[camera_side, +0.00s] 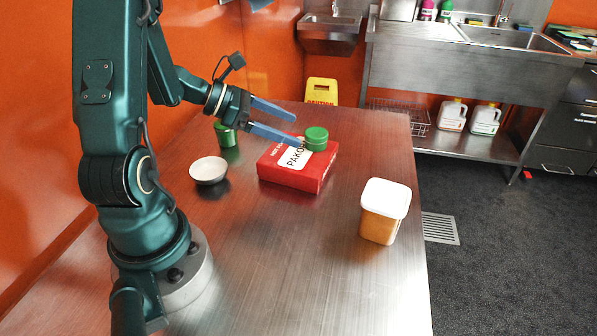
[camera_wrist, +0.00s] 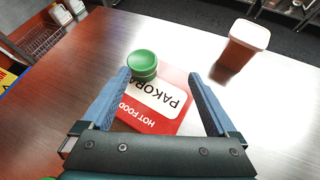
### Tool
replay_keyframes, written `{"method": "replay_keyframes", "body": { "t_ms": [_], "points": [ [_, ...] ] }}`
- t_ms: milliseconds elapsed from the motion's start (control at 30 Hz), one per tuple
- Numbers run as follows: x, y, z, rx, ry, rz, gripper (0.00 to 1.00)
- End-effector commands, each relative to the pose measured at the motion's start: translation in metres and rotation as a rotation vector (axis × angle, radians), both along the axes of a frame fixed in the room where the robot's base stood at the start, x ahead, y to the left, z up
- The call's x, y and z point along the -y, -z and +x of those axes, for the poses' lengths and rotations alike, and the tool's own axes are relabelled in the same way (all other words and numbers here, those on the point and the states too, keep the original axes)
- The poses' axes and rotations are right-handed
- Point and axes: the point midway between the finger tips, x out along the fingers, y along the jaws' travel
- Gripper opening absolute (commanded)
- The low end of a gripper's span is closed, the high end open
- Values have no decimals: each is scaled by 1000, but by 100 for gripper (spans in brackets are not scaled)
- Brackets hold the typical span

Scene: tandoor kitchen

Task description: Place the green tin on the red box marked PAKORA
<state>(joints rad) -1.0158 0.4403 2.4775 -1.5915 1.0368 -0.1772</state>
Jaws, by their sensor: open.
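A green tin (camera_side: 316,139) stands upright on the top of the red box marked PAKORA (camera_side: 290,178), near its far right corner. In the wrist view the green tin (camera_wrist: 142,63) shows at the box's far edge, just beyond my left finger's tip. The red box (camera_wrist: 180,100) shows its white label between my fingers. My gripper (camera_side: 296,131) is open and empty above the box, apart from the tin as far as I can tell. It also shows in the wrist view (camera_wrist: 159,75), its two blue fingers spread wide.
A second green tin (camera_side: 227,136) stands on the steel table behind the box's left side. A white bowl (camera_side: 208,170) is left of the box. A tub with a white lid (camera_side: 385,210) stands to the right. The table's front middle is clear.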

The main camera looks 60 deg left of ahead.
Motion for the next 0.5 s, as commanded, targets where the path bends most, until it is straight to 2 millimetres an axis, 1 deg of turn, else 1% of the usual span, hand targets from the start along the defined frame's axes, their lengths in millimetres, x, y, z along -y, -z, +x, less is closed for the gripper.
{"method": "replay_keyframes", "body": {
  "t_ms": [33, 67, 100, 133, 200, 267, 300, 367, 400, 467, 500],
  "points": [
    [22, -11, 3, 17, 115, 66, 93],
    [36, -16, 3, 26, 195, 111, 93],
    [58, -24, 2, 42, 316, 181, 93],
    [75, -29, -1, 54, 413, 239, 93],
    [113, -39, -14, 84, 647, 389, 93],
    [139, -43, -30, 111, 840, 523, 93],
    [153, -45, -41, 131, 964, 614, 93],
    [169, -47, -60, 161, 1142, 760, 93],
    [176, -47, -72, 183, 1254, 862, 93],
    [183, -47, -89, 216, 1414, 1020, 93],
    [184, -48, -99, 239, 1512, 1130, 93]
  ]
}}
